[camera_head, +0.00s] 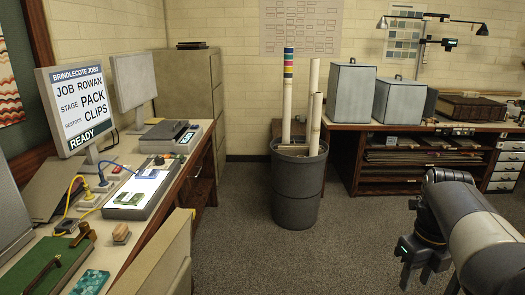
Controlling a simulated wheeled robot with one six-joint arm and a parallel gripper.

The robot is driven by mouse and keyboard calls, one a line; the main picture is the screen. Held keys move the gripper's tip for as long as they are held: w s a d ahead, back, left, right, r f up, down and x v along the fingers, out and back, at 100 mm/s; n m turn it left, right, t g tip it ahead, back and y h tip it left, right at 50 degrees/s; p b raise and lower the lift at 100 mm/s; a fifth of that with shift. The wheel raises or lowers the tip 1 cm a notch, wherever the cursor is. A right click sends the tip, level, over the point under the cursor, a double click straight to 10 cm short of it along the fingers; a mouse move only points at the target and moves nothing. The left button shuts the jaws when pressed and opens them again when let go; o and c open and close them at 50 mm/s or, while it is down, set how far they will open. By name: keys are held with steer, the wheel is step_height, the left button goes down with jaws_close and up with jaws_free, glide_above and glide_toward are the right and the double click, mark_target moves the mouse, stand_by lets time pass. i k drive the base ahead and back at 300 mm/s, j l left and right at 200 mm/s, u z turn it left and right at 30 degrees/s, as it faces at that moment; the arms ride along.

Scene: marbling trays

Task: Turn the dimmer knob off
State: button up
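I cannot make out the dimmer knob for certain. A lit light pad (153,186) lies on the left desk, with small green and blue pieces on its bright surface. A small dark part (159,160) sits at the pad's far edge, too small to identify. A small black box (66,227) with a yellow cable is nearer on the same desk. My gripper (426,278) is at the lower right, over the carpet and far from the desk. Its dark fingers are partly cut off and hidden, so its opening is unclear.
The left desk (133,243) also holds a monitor (78,108) reading "PACK CLIPS", cables, and a green tray-like item (46,266). A dark bin (298,184) with tall tubes stands mid-room. A beige panel (163,262) stands by the desk's near edge. Open carpet (300,255) lies between.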

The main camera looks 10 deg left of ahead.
mark_target(159, 161)
steer(key=i+u, duration=0.1)
steer(key=i, duration=0.7)
steer(key=i+l+u, duration=0.1)
steer(key=i, duration=0.75)
steer(key=i+u, duration=0.9)
steer(key=i+l+u, duration=0.3)
steer(key=u, duration=0.15)
steer(key=i+u, duration=0.25)
steer(key=u, duration=0.15)
steer(key=i+u, duration=0.35)
steer(key=i+l+u, duration=0.1)
steer(key=u, duration=0.3)
steer(key=i+l+u, duration=0.2)
steer(key=u, duration=0.15)
steer(key=i, duration=0.1)
